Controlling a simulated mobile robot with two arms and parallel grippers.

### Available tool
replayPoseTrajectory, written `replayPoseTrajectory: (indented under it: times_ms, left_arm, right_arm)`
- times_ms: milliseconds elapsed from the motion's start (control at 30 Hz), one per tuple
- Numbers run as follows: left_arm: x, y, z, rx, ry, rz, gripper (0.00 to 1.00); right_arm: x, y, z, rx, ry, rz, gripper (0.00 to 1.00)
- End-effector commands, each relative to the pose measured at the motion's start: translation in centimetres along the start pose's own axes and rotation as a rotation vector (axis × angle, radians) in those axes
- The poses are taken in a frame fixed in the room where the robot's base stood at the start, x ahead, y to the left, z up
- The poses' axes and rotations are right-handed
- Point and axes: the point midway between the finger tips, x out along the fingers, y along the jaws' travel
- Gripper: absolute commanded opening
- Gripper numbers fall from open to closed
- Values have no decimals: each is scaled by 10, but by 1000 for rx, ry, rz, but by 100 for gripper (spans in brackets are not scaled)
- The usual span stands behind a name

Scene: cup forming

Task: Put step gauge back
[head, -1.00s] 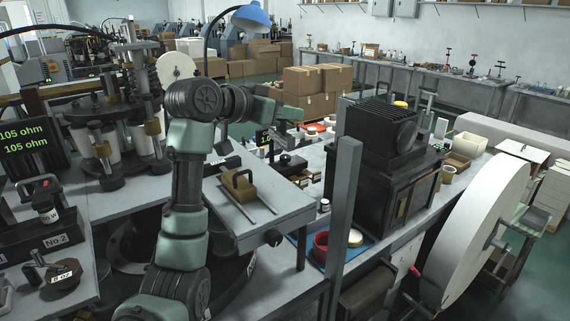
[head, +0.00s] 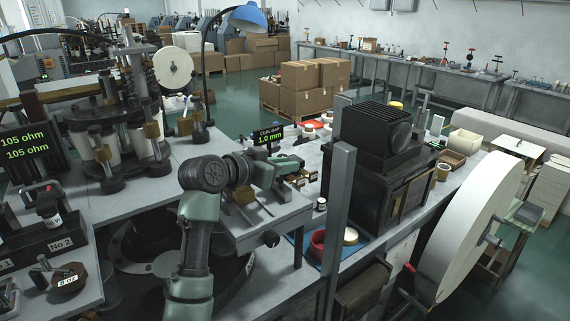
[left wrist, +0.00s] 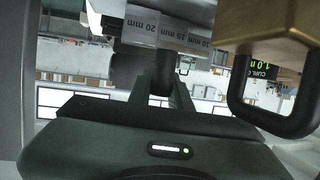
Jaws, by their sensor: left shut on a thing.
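In the left wrist view, the left gripper's fingers (left wrist: 161,82) are shut on the step gauge (left wrist: 168,36), a grey stepped piece marked 20 mm, 15 mm and 10 mm. The gauge is hard to make out in the head view, hidden by my wrist and fingers. The brass block also shows close by in the left wrist view (left wrist: 262,24), at the upper right. My right gripper is not in view.
A "CURL GAP 1.0 mm" display (head: 268,134) stands just behind my wrist. A grey post (head: 338,215) and a dark machine (head: 385,165) stand to the right. A blue mat (head: 352,256) carries a red ring (head: 318,243). Small boxes and jars crowd the bench behind the gripper.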

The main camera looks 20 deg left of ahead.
Motion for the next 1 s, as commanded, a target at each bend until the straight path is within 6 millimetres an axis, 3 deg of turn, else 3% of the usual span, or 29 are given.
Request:
replayPoseTrajectory:
  times_ms: [100, 133, 200, 633, 1000]
  left_arm:
    - [0, 0, 2, 1, 1, -1, 0]
    - [1, 0, 3, 0, -1, 0, 22]
    - [1, 0, 2, 0, -1, 0, 41]
    - [-6, -1, 1, 1, 1, -2, 41]
    - [-79, -2, 2, 4, 2, -5, 41]
  right_arm:
    - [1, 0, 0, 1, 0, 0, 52]
    - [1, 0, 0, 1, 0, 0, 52]
    - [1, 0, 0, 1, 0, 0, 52]
    - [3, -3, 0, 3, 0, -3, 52]
    - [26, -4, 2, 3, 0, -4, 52]
